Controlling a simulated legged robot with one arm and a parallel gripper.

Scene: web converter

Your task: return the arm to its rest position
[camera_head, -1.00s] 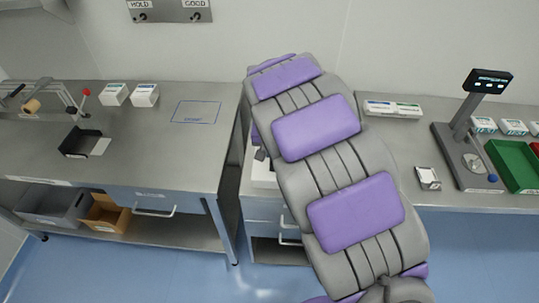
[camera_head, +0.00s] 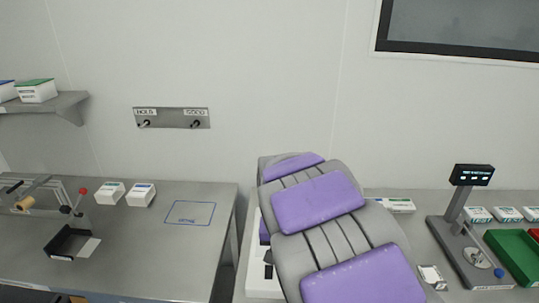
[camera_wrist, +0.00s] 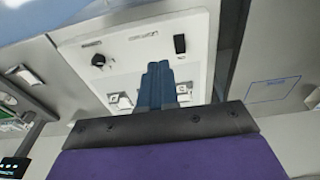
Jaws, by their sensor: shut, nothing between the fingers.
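My arm (camera_head: 318,201), grey with purple pads, rises from the bottom of the head view in front of the gap between the two benches. Its far end hides my gripper there. In the wrist view my gripper (camera_wrist: 159,70) shows as two blue fingers pressed together, with nothing between them. Behind the fingers is a white panel (camera_wrist: 196,45) with a black knob and small fittings. I cannot tell how far the fingertips are from it. A purple pad of mine fills the bottom of that view.
The left bench (camera_head: 140,262) holds a black tray (camera_head: 68,243), two white boxes and a blue-outlined square (camera_head: 190,212). The right bench holds a display stand (camera_head: 463,205) and a green tray (camera_head: 515,252). A two-peg rack (camera_head: 171,118) and a shelf (camera_head: 70,102) are on the wall.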

